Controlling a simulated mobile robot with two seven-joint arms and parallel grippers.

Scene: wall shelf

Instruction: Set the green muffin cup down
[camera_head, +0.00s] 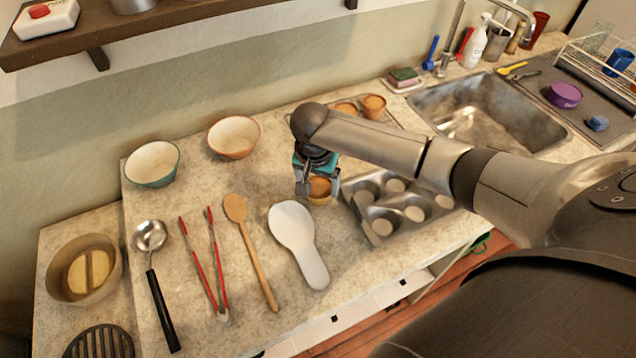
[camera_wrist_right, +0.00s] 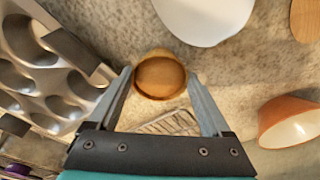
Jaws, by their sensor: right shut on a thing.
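My right gripper (camera_head: 319,187) comes down from the right arm and is shut on a muffin cup (camera_head: 320,188). The cup looks orange-brown in both views; I see no green on it. In the right wrist view the round cup (camera_wrist_right: 160,76) sits upright between the two fingertips (camera_wrist_right: 160,84). It is low over the counter (camera_head: 250,280), just left of the muffin tin; I cannot tell whether its base touches. My left gripper is not in view.
The metal muffin tin (camera_head: 381,228) is close right of the cup. A white spoon rest (camera_head: 292,226) is close left. Behind the arm stand two more brown cups (camera_head: 374,104) on a rack. Two bowls (camera_head: 233,136) stand at the back left; utensils lie left.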

